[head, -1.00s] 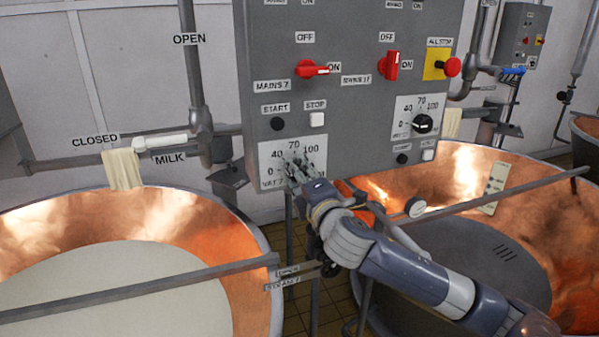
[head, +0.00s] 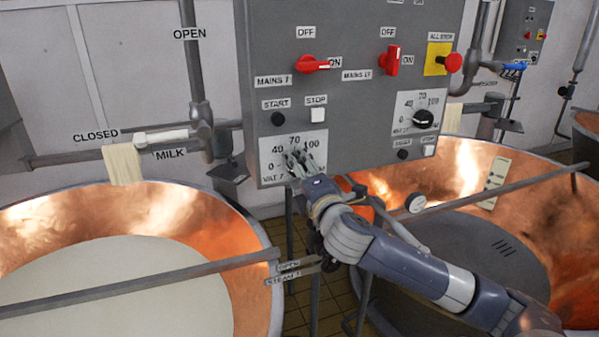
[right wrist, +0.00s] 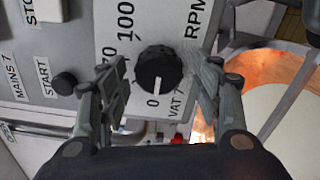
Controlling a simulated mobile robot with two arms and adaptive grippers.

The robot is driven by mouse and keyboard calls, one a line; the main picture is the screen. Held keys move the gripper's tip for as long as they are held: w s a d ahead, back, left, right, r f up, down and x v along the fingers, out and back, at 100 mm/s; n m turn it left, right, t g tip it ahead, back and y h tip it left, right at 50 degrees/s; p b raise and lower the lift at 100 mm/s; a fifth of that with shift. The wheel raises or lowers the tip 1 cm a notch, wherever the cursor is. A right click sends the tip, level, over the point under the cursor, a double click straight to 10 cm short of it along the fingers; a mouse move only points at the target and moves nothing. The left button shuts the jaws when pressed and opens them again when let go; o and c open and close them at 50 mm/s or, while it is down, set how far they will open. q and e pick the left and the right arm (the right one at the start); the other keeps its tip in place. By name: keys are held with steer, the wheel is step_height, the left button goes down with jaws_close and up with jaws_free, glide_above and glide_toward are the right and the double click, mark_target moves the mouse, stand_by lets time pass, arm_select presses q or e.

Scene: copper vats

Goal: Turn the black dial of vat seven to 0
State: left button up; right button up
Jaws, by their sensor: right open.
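The black dial of vat seven (right wrist: 158,70) sits on a white scale plate (head: 265,158) marked 0, 40, 70 and 100, low on the grey control panel. In the right wrist view its white mark points down, toward the 0. My right gripper (head: 298,158) is at the plate and hides the dial in the head view. In the right wrist view my right gripper (right wrist: 162,92) is open, with one finger on each side of the dial. Gaps show between the fingers and the dial. My left gripper is not in view.
Above the plate are a black START button (head: 278,119), a white STOP button (head: 317,114) and a red MAINS 7 switch (head: 312,64). Another black dial (head: 423,118) is to the right. Copper vats (head: 250,270) with bars across them stand below.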

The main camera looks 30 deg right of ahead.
steer(key=v, duration=0.7)
steer(key=shift+s, duration=0.25)
steer(key=shift+a, duration=0.1)
